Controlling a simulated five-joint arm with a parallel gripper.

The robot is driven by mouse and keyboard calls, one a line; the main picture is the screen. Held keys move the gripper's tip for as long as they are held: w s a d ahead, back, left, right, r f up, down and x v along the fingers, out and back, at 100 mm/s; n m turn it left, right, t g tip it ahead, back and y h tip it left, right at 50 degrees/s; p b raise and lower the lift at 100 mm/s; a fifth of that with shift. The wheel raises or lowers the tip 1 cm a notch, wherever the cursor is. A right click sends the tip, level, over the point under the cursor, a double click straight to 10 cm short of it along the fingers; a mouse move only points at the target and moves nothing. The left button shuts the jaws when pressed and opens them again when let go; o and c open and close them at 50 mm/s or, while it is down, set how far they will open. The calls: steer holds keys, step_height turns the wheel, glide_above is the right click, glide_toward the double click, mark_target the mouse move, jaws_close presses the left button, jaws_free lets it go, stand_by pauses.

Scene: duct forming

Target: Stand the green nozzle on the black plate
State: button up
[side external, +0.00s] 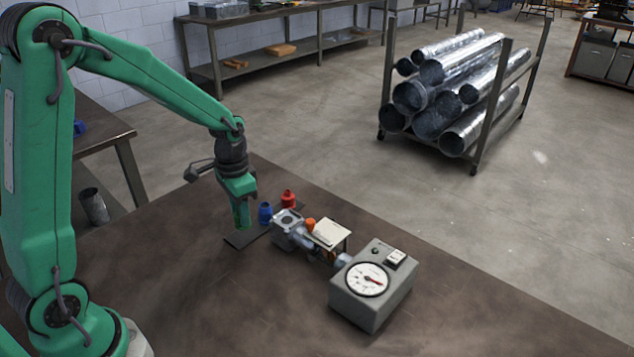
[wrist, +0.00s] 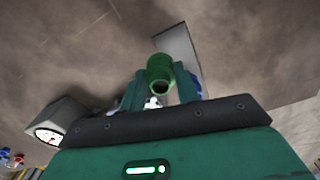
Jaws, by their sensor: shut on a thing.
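My gripper (side external: 241,212) points down over the near left end of the black plate (side external: 241,241). It is shut on the green nozzle (wrist: 160,68), which shows between the two fingers in the wrist view. In the side view the nozzle is hard to separate from the green fingers. It looks upright there, with its lower end at or just above the plate; I cannot tell whether they touch. The plate also shows in the wrist view as a grey strip (wrist: 176,43) behind the nozzle.
A grey fixture (side external: 288,232) and a gauge box (side external: 371,286) stand further right. The table front (side external: 200,300) is clear.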

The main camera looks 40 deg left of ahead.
steer(key=shift+w+a+f, duration=0.25)
steer(key=shift+a+f, duration=0.2)
steer(key=shift+a, duration=0.25)
steer(key=shift+w+a+f, duration=0.2)
steer(key=shift+a+f, duration=0.2)
steer(key=shift+a, duration=0.25)
steer(key=shift+f, duration=0.1)
steer(key=shift+f, duration=1.95)
steer(key=o, duration=0.9)
steer(key=shift+f, duration=0.1)
steer(key=shift+o, duration=0.2)
step_height(320, 180, up, 12)
